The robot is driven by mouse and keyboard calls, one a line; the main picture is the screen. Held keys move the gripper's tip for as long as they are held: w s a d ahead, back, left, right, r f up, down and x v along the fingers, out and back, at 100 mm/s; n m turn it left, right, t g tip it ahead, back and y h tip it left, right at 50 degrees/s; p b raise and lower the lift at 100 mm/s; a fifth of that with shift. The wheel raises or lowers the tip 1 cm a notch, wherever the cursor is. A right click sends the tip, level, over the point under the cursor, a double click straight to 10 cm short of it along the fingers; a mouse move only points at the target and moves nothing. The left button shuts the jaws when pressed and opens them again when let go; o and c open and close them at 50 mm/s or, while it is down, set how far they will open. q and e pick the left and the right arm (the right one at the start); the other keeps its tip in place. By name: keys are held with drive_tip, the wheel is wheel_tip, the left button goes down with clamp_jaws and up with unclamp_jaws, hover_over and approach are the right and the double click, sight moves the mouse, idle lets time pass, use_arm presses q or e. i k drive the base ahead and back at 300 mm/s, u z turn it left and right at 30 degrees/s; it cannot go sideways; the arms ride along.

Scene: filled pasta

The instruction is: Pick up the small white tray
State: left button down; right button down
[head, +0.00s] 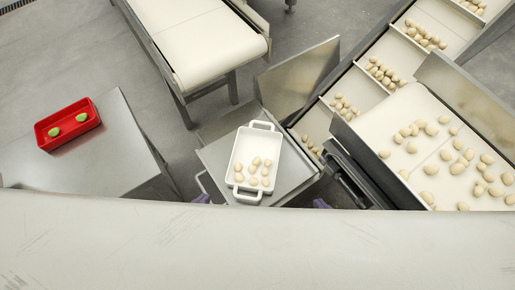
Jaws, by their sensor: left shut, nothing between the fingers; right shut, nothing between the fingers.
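The small white tray (240,160) stands on a grey metal stand in the middle of the head view. It has a handle at each short end and holds several pale filled pasta pieces (254,170). My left gripper (203,199) shows only as a small purple part left of the tray's near end, shut and empty. My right gripper (320,203) shows as a small purple part to the right of the tray, also shut and empty. Both are apart from the tray and mostly hidden by the pale surface along the bottom.
A red tray (68,125) with two green pieces sits on a metal table (110,150) at left. A white conveyor belt (190,40) stands behind. At right, a sloped conveyor (355,85) and a wide white surface (385,125) carry many pasta pieces, close to the stand.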

sight(253, 163)
drive_tip(key=k, duration=1)
drive_tip(key=u, duration=1.35)
drive_tip(key=i, duration=1)
drive_tip(key=z, duration=1.4)
